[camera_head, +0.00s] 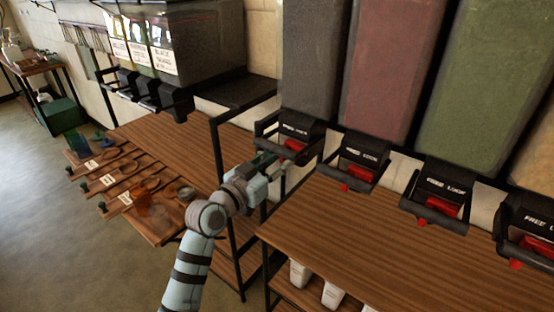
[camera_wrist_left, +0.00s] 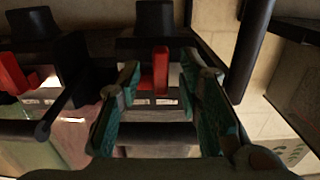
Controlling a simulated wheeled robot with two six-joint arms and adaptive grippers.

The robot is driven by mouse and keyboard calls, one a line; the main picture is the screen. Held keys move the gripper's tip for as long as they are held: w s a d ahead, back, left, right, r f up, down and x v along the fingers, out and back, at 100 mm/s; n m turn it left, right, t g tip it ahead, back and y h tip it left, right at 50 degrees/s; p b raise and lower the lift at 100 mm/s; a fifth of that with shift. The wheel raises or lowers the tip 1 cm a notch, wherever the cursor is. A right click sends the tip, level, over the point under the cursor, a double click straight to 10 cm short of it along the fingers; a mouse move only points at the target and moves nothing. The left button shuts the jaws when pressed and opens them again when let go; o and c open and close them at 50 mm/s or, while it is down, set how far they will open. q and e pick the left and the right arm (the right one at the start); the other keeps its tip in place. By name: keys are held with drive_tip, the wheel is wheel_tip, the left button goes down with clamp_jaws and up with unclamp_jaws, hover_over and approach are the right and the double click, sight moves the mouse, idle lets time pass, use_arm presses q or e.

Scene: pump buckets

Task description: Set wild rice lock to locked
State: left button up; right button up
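A row of tall dispensers hangs along the wall, each with a black lock housing marked "FREE LOCK" and a red lever. No dispenser name in this row is readable, so I cannot tell which is wild rice. My left gripper (camera_head: 278,170) is just below and left of the leftmost housing (camera_head: 295,131), under a dark grey container (camera_head: 316,60), with its red lever (camera_head: 295,145). In the left wrist view, my left gripper (camera_wrist_left: 157,85) is open, with teal fingers on either side of a red lever (camera_wrist_left: 160,69). Contact is unclear. My right gripper is not in view.
Neighbouring housings with red levers (camera_head: 359,171) stand to the right. A wooden shelf (camera_head: 340,235) runs below the dispensers. A black post (camera_head: 228,215) stands beside my left arm. Wooden scoops and jars (camera_head: 185,193) lie on the left counter. A black bar (camera_wrist_left: 68,103) shows left of my fingers.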

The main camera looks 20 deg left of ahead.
use_arm(q)
drive_tip(key=shift+w, duration=0.1)
drive_tip(key=shift+c, duration=0.3)
clamp_jaws()
drive_tip(key=shift+s+d+f+p, duration=0.1)
drive_tip(key=shift+s+d+p, duration=0.1)
drive_tip(key=shift+d, duration=0.35)
drive_tip(key=shift+s+d+p, duration=0.2)
drive_tip(key=shift+d, duration=0.3)
drive_tip(key=shift+c, duration=2)
unclamp_jaws()
drive_tip(key=o, duration=0.5)
drive_tip(key=shift+s+d, duration=0.15)
drive_tip(key=shift+d, duration=0.05)
drive_tip(key=shift+c, duration=0.2)
